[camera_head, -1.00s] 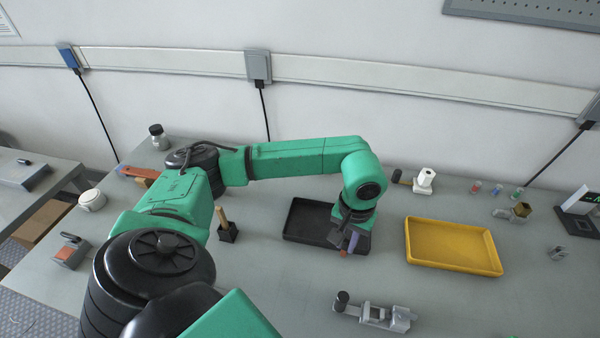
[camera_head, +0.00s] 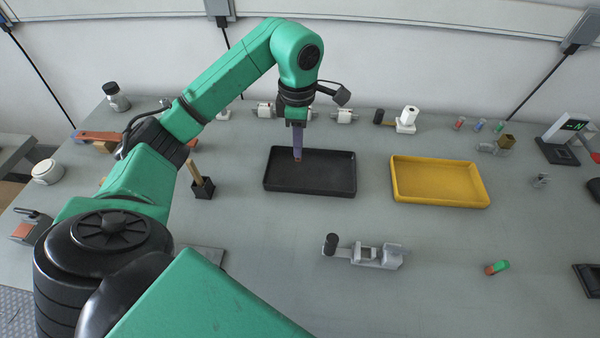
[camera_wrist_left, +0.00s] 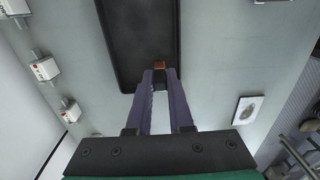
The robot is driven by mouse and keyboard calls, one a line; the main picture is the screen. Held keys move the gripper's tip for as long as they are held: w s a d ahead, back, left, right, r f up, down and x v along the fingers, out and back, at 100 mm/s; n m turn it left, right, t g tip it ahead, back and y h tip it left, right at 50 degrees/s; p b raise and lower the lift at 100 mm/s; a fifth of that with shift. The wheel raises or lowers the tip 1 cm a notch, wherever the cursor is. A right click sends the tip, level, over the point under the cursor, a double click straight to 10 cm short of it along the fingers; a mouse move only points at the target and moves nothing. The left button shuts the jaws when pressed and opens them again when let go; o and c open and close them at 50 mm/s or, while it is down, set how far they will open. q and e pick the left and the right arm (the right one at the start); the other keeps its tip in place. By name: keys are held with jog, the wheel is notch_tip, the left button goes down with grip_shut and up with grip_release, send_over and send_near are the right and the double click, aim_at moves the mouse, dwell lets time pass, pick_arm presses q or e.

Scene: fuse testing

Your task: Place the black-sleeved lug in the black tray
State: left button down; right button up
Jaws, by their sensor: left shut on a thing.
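The black tray (camera_head: 332,176) lies flat on the table, left of the yellow tray, and its inside shows no loose item. My left gripper (camera_head: 298,158) points down over its back-left part in the head view. The fingers are shut on a small copper-brown piece, the lug (camera_wrist_left: 159,65), at the fingertips. In the left wrist view the lug overlaps the near end of the black tray (camera_wrist_left: 140,40). The height of the lug above the tray floor is hard to tell. My right gripper is not in view.
A yellow tray (camera_head: 440,196) stands to the right. A grey fixture (camera_head: 365,254) and a green-red cylinder (camera_head: 498,267) lie in front. Several white-and-metal fuse parts stand behind the black tray. A black block with a wooden handle (camera_head: 203,187) stands left of it.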

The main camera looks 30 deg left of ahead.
aim_at(298, 160)
pick_arm(q)
notch_tip(298, 160, down, 8)
jog(key=shift+s+f+p, duration=0.1)
jog(key=shift+p, duration=0.75)
jog(key=shift+f, duration=0.3)
jog(key=c, duration=0.8)
grip_release()
jog(key=shift+r, duration=0.1)
jog(key=shift+r, duration=0.1)
notch_tip(298, 160, up, 6)
jog(key=shift+f+b, duration=0.1)
jog(key=shift+b, duration=0.6)
notch_tip(298, 160, up, 6)
jog(key=shift+r+p, duration=0.2)
jog(key=shift+p, duration=0.3)
jog(key=shift+f, duration=0.15)
